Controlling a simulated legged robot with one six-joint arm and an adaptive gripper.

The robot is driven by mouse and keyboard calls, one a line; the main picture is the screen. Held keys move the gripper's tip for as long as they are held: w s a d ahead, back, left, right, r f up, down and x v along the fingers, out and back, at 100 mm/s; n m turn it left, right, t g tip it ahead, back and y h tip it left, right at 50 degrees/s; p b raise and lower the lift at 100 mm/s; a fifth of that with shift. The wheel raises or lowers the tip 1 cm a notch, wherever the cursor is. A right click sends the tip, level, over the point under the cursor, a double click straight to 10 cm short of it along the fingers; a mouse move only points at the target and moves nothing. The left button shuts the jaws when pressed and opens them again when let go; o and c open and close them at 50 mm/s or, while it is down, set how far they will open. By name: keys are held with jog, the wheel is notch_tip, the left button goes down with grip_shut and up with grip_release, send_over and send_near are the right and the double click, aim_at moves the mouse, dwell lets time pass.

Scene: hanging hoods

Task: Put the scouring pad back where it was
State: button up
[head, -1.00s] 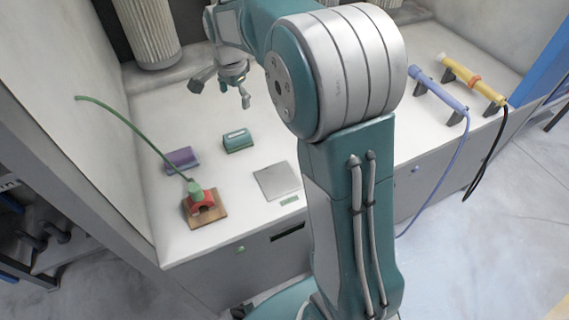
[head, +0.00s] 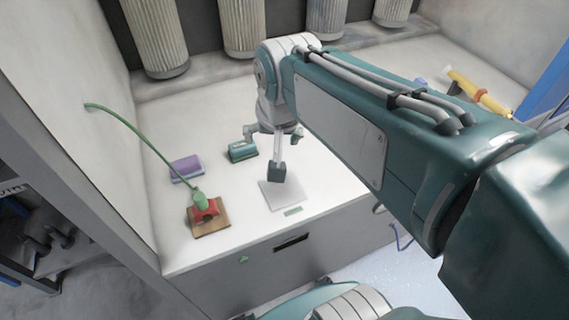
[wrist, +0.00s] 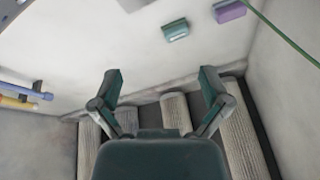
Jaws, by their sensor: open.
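Two small pad-like blocks lie on the white worktop: a teal one (head: 242,151) and a purple one (head: 186,168) to its left. I cannot tell for certain which is the scouring pad. Both also show at the top of the wrist view, the teal block (wrist: 175,30) and the purple block (wrist: 229,11). A flat grey square plate (head: 285,193) lies bare nearer the front edge. My gripper (head: 273,132) is above the worktop, right of the teal block. In the wrist view my gripper (wrist: 160,84) has its fingers spread, with nothing between them.
A red item (head: 205,210) with a green hose (head: 143,132) sits on a brown board at front left. Pleated cylinders (head: 153,40) line the back. A yellow tool (head: 480,92) is at the right. Walls close in the left side and back.

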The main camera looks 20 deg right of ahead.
jog(key=s+f+n+t, duration=0.1)
jog(key=s+n, duration=0.3)
jog(key=s, duration=0.4)
jog(key=shift+s+f, duration=0.25)
jog(key=shift+f, duration=0.35)
